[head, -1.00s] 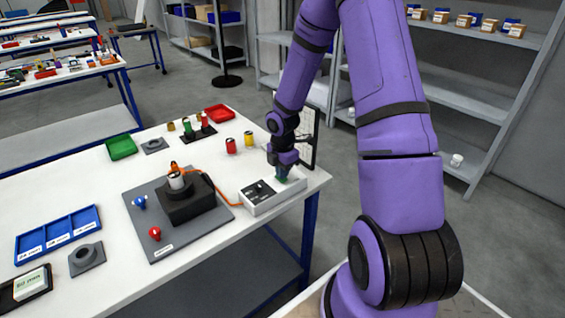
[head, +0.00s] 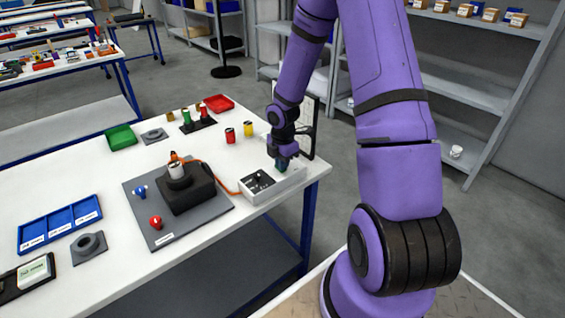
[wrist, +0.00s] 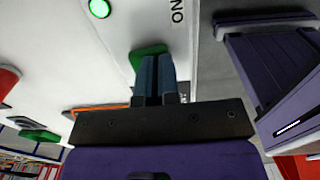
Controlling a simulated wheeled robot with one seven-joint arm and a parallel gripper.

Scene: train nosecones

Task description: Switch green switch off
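A white control box (head: 262,198) with a dark-marked top stands near the right edge of the white table. My gripper (head: 281,167) points down at the box's right part and hides much of it. In the wrist view, the green switch (wrist: 147,50) shows just beyond the fingertips. My gripper (wrist: 155,58) has its two blue-grey fingers together, with only a thin dark line between them. The fingertips overlap the switch; I cannot tell whether they touch it. A green light (wrist: 99,8) is lit on the box, and "ON" lettering shows beside the switch.
An orange cable (head: 219,185) runs from the box to a black block (head: 188,195) on a grey plate (head: 150,238).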

